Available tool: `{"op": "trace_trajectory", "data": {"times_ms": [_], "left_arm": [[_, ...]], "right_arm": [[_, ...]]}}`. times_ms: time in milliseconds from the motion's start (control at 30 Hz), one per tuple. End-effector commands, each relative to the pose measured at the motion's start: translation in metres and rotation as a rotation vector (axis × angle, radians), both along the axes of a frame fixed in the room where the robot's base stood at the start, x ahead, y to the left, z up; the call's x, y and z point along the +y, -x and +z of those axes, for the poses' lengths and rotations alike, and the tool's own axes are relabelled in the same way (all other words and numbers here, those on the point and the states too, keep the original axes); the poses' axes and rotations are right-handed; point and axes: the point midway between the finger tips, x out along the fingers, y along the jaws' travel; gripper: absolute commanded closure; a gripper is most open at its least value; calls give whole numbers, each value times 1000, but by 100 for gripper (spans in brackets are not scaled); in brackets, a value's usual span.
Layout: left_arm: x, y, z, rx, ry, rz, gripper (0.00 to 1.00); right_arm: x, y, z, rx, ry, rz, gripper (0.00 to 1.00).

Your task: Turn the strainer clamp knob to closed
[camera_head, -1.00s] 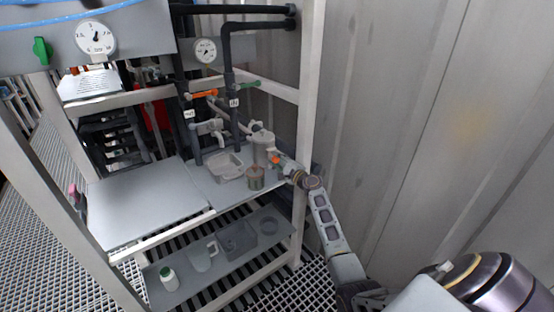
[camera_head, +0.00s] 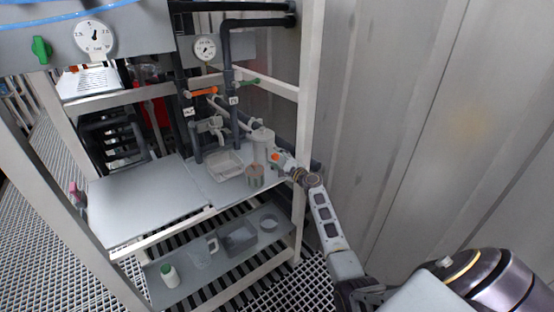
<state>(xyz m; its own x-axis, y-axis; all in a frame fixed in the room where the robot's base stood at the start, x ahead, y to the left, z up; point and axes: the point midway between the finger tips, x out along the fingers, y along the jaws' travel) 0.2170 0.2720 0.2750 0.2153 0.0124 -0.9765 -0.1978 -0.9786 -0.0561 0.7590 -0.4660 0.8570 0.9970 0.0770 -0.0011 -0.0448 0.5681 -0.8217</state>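The strainer housing (camera_head: 262,146) is a pale grey upright cylinder at the back right of the shelf, below the dark pipes. A small orange-red knob (camera_head: 275,157) shows at its right side, which looks like the clamp knob; its setting is too small to read. My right gripper (camera_head: 279,159) is at the knob, at the end of the arm coming from the lower right. Its fingers are tiny and partly hidden, so I cannot tell whether they are open or touching the knob. My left gripper is not in view.
A white tray (camera_head: 225,165) and a small pinkish-grey cup (camera_head: 255,177) stand close by on the shelf. An orange valve handle (camera_head: 204,91) and a green one (camera_head: 250,82) are above. A frame post (camera_head: 307,110) stands close to my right arm. The lower shelf holds a white bottle (camera_head: 169,275).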

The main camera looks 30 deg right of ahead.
Motion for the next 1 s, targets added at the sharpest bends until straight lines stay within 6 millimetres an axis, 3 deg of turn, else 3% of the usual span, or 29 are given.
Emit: {"op": "trace_trajectory", "data": {"times_ms": [467, 1000], "left_arm": [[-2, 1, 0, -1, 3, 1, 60], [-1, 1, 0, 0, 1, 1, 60]], "right_arm": [[0, 5, 0, -1, 1, 1, 49], [-3, 48, 0, 0, 1, 0, 49]]}}
